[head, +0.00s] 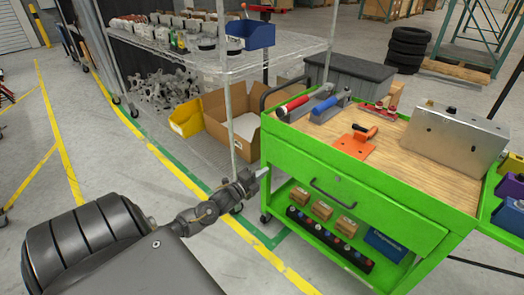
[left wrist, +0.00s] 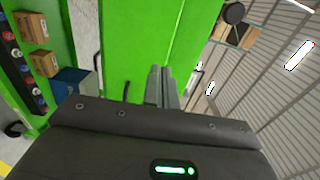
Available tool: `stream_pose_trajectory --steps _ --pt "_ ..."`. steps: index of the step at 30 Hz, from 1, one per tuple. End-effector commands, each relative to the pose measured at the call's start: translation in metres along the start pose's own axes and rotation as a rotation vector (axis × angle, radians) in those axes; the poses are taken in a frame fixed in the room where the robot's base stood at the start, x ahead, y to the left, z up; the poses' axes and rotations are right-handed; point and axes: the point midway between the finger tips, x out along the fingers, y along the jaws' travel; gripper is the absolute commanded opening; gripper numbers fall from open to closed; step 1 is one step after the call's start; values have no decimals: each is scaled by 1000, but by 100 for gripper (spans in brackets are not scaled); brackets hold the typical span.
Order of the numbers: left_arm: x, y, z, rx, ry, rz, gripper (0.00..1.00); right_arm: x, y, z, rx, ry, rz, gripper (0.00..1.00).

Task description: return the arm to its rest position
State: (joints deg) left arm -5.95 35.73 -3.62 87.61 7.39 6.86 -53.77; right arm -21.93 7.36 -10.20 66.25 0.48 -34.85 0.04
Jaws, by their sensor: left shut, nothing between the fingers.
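My left gripper (head: 263,172) shows in the head view at the end of my arm, which comes in from the lower left. Its fingers are shut and empty, just left of the green cart (head: 365,192). In the left wrist view the fingers (left wrist: 161,72) are together in front of the cart's green side (left wrist: 135,40). I cannot tell whether they touch the cart. My right gripper is in neither view.
The cart's wooden top carries a metal box (head: 455,137), an orange fixture (head: 355,143) and red and blue tools. A wire rack (head: 260,66) with a cardboard box (head: 232,115) and a yellow bin (head: 187,117) stands behind. Floor left of the rack is clear.

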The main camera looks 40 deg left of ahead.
Motion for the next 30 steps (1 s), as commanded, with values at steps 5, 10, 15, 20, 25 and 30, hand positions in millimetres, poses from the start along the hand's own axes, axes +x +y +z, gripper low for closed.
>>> stream_pose_trajectory --steps 5,10,15,20,25,30 --pt "-1 0 0 0 0 0 0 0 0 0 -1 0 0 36" --pt "-1 0 0 -1 0 1 0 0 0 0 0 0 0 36" --pt "-12 20 -24 -109 -24 83 0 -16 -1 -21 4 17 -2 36" --pt "-60 64 -91 -427 -129 330 0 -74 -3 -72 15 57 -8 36" --pt "-141 91 -163 -773 -330 622 0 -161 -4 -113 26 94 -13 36" --pt "-201 91 -201 -959 -496 794 0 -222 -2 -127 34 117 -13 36"
